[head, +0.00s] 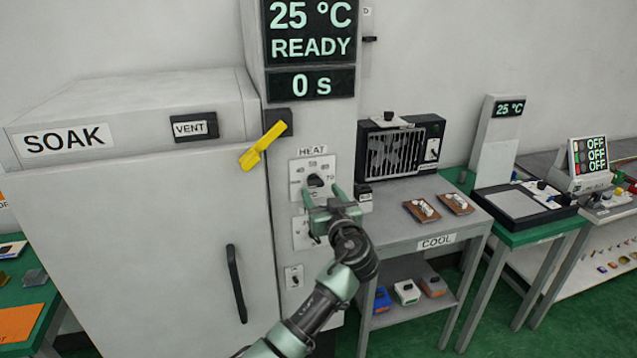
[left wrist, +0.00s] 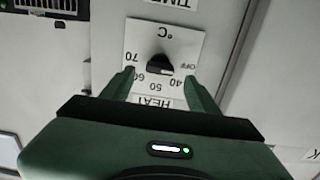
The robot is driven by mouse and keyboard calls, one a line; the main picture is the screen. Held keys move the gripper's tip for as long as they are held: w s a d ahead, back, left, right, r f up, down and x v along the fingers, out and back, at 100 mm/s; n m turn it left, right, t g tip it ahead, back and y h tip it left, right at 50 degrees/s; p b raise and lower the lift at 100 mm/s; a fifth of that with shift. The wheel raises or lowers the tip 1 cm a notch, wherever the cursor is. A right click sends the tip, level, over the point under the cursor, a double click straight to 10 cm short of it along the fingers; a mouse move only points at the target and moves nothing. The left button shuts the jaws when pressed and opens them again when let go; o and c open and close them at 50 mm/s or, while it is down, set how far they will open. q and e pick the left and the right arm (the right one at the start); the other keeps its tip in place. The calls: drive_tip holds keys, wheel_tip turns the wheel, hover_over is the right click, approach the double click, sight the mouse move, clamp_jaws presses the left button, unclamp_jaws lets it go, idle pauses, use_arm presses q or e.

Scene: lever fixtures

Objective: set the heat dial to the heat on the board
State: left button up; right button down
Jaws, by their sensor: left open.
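The heat dial (head: 315,181) is a dark knob on a white plate marked HEAT, on the front of the grey SOAK cabinet's column. In the left wrist view the black knob (left wrist: 159,64) shows upside down among the marks OFF, 40, 50, 60 and 70. Its white pointer end appears turned toward OFF. My left gripper (head: 322,192) is open in front of the dial. In the left wrist view its two green fingers (left wrist: 160,77) stand on either side of the knob, apart from it. No board with a heat written on it is clearly in view. My right gripper is not in view.
Above the dial a display (head: 310,45) reads 25 °C, READY and 0 s. A yellow lever (head: 262,147) sticks out left of the column. The COOL table (head: 390,228) with a fan unit (head: 400,150) stands just right of it.

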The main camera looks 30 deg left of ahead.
sight(317, 186)
use_arm(q)
drive_tip(key=shift+p+x, duration=0.4)
drive_tip(key=shift+x, duration=1.3)
drive_tip(key=shift+f, duration=0.1)
clamp_jaws()
